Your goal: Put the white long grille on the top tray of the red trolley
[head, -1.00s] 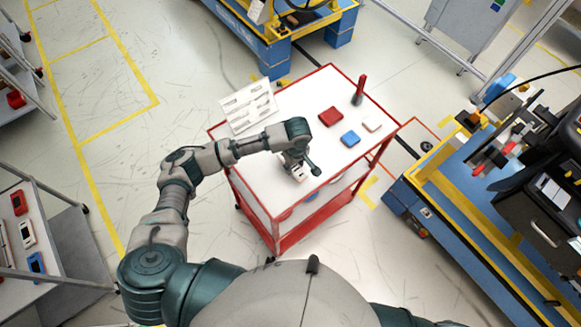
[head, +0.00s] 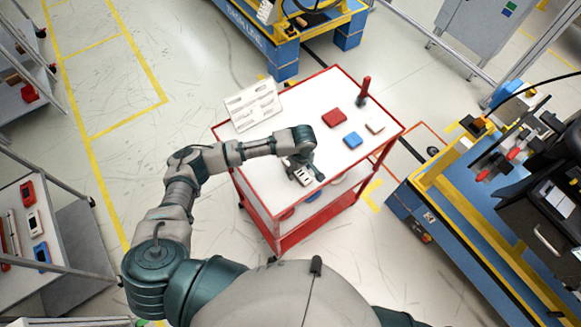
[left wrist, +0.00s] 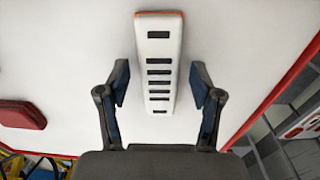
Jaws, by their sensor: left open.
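The white long grille (left wrist: 158,55), with a row of dark slots and an orange end, lies on the white top tray (left wrist: 70,60) of the red trolley. In the head view the grille (head: 304,177) shows near the tray's front edge, partly covered by my left gripper (head: 300,165). In the left wrist view my left gripper (left wrist: 160,86) is open. Its two fingers stand on either side of the grille's near part, with gaps on both sides. My right gripper is out of view.
The top tray also holds a red block (head: 334,117), a blue block (head: 352,140), a small white block (head: 375,127), a red-handled upright tool (head: 364,90) and a white slotted panel (head: 253,105) at its left edge. A blue and yellow workstation (head: 440,190) stands at right.

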